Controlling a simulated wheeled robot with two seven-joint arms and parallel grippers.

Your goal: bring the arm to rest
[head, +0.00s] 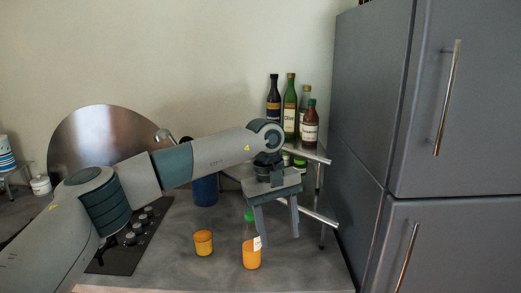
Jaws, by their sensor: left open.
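My left arm reaches in from the left across the counter (180,265). My left gripper (278,240) points down with its two fingers apart, open and with nothing held between them. It is above the counter, just behind or over an orange bottle with a green cap (251,258), which stands upright; one finger overlaps the bottle in the picture, and I cannot tell whether they touch. A small orange cup (203,243) stands to the left of the bottle. My right gripper is not in view.
A metal shelf (318,217) with several bottles (290,110) stands behind the gripper. A grey fridge (440,150) closes off the right side. A blue container (205,190) stands behind the arm. A dark cooktop (125,255) lies at left. The front counter right of the bottle is clear.

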